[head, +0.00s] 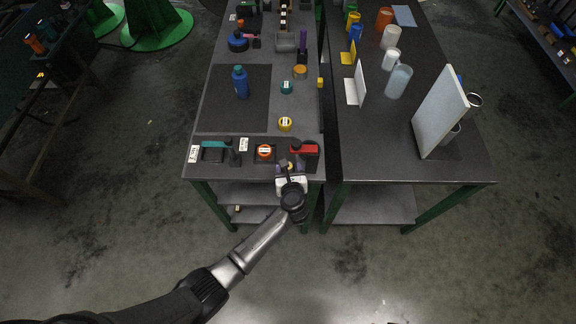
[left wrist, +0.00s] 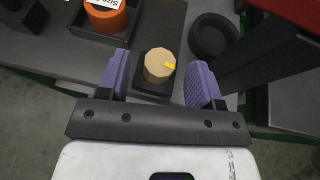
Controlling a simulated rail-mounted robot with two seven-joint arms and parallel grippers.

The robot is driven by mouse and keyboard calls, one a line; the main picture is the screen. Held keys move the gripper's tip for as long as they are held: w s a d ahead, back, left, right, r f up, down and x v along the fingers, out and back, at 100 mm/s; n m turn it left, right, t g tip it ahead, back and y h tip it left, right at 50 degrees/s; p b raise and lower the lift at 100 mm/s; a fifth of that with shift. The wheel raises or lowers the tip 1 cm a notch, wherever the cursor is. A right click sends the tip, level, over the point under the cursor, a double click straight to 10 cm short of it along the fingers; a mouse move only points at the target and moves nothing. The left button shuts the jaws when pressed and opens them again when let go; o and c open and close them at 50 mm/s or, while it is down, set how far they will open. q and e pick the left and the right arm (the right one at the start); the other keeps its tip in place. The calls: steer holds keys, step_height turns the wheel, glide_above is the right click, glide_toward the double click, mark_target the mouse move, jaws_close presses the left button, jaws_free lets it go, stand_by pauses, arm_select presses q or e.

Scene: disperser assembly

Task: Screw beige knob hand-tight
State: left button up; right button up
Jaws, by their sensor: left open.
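My left gripper (head: 291,167) is over the front edge of the left table in the head view. Its two purple fingers are open, one on each side of the knob in the left wrist view, with a visible gap on both sides. I cannot tell how deep the fingertips are relative to the knob. My right gripper is not in view.
An orange cap (left wrist: 106,14) stands left of the knob, and a black round part (left wrist: 212,36) lies to its right. A red-topped dark block (head: 304,150) is close to the gripper's right. A blue bottle (head: 240,82) stands farther back on a dark mat (head: 215,105).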

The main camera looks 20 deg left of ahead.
arm_select(q)
steer(key=shift+x, duration=1.2)
steer(key=shift+c, duration=0.2)
